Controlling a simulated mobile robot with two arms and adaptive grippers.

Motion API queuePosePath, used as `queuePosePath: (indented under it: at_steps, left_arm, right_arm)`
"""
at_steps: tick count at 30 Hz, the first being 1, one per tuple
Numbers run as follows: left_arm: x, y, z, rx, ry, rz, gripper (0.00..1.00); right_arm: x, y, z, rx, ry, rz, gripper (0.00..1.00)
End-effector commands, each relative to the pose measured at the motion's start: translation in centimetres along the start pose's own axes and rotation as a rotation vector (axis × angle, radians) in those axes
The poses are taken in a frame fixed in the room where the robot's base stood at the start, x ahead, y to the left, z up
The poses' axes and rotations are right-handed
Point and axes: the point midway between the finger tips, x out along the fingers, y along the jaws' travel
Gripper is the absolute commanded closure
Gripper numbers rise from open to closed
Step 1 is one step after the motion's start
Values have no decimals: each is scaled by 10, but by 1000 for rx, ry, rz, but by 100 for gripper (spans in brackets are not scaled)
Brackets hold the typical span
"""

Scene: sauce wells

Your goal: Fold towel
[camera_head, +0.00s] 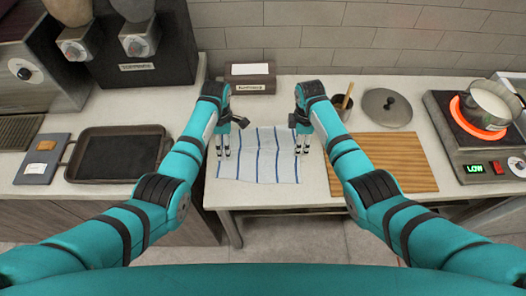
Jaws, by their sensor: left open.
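A white towel with blue stripes (258,163) lies spread flat on the light counter, with its near edge close to the counter's front edge. My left gripper (223,152) points down over the towel's left part, its fingers apart and nothing between them. My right gripper (302,145) points down at the towel's right edge. Its fingers look apart, but they are small here. Whether either gripper touches the cloth is hard to tell.
A wooden board (397,163) lies right of the towel. Behind it are a small pot (342,106) and a lid (387,107). A burner glowing red (478,120) holds a white pot (494,101) at right. A dark tray (117,154) lies left. A labelled block (250,77) stands behind.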

Motion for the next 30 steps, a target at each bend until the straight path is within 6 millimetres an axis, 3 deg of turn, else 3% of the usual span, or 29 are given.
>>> queuePosePath:
  at_steps: [18, 30]
  left_arm:
    - [-55, 0, 0, 0, 0, -1, 8]
    - [-56, 0, 0, 0, 0, 1, 8]
  right_arm:
    - [-58, 0, 0, 0, 0, 0, 42]
    - [-58, 0, 0, 0, 0, 0, 42]
